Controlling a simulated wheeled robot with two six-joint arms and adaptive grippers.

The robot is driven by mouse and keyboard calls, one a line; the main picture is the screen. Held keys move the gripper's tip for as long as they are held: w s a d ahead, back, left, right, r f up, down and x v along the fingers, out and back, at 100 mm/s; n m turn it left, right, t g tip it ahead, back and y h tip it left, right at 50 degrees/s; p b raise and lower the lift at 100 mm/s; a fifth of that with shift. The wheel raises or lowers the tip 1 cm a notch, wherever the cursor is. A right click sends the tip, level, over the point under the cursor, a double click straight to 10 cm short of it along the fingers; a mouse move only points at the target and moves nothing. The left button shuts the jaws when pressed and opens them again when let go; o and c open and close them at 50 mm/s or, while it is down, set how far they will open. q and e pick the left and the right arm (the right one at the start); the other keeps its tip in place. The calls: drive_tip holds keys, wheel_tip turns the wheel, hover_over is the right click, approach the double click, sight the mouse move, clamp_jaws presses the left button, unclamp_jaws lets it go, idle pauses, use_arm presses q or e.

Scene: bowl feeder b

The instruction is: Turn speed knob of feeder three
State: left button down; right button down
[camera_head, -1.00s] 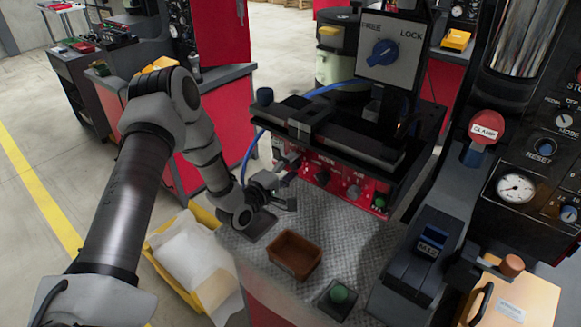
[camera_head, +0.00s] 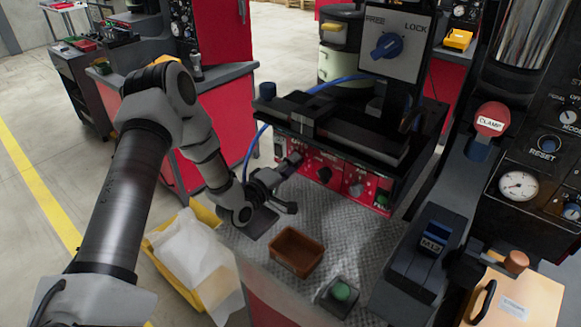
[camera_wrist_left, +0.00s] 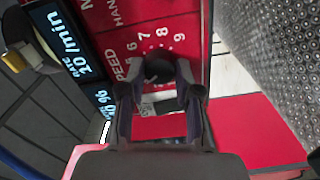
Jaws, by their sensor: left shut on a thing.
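The dark round speed knob (camera_wrist_left: 158,68) sits on a red panel (camera_wrist_left: 130,14) in the left wrist view. White scale digits and the word SPEED are printed around it. My left gripper (camera_wrist_left: 160,88) is shut on this knob, one finger on each side. In the head view my left gripper (camera_head: 292,184) is at the left part of the feeder's red front panel (camera_head: 338,180). It hides the held knob there. Two other dark knobs (camera_head: 324,175) show further right on that panel. I cannot read a feeder number. My right gripper is not in view.
A brown open box (camera_head: 296,252) and a green button (camera_head: 341,291) are on the metal worktop (camera_head: 345,235) in front. A blue lock knob (camera_head: 386,46) is above the feeder. A red clamp knob (camera_head: 492,118) stands at right. A lit display (camera_wrist_left: 75,45) adjoins the panel.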

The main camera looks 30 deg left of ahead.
use_arm(q)
drive_tip(key=shift+r+m+b, duration=0.1)
drive_tip(key=shift+m+b, duration=0.2)
drive_tip(key=shift+m, duration=1.2)
drive_tip(key=c, duration=1.2)
unclamp_jaws()
drive_tip(key=o, duration=0.4)
drive_tip(key=shift+w, duration=0.2)
drive_tip(key=s, duration=1.2)
drive_tip(key=shift+a, duration=0.4)
